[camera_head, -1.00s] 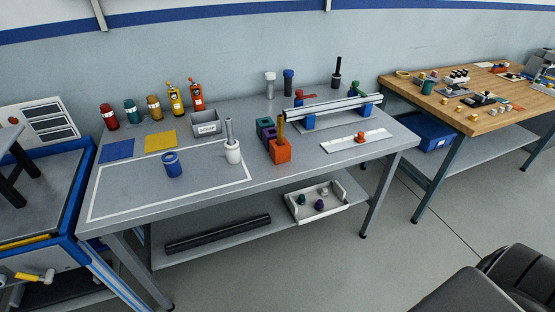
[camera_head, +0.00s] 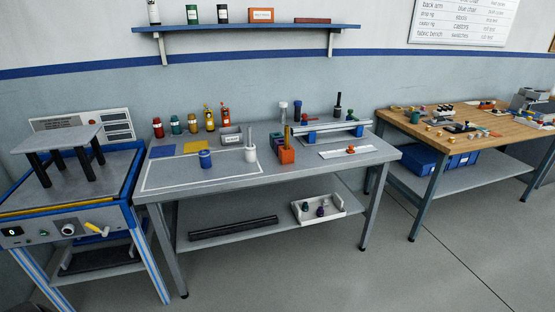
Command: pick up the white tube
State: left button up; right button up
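A white cylindrical holder (camera_head: 250,154) stands upright on the grey workbench (camera_head: 220,178), with a grey rod sticking up from it. A pale, whitish tube-like item (camera_head: 283,112) stands upright at the back of the same bench, beside a dark blue one (camera_head: 297,110). I cannot tell which of the two pale items is the white tube. Neither of my grippers is in view.
A rail (camera_head: 335,129) lies at the back right. A blue-framed machine (camera_head: 70,205) is left, a wooden table (camera_head: 470,140) right. Floor in front is clear.

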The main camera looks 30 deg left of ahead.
aim_at(251, 154)
jog(key=z, duration=0.4)
jog(key=i, duration=0.8)
jog(key=z, duration=0.35)
jog(key=i, duration=0.95)
jog(key=u, duration=0.8)
jog(key=i, duration=0.65)
jog(key=u, duration=0.8)
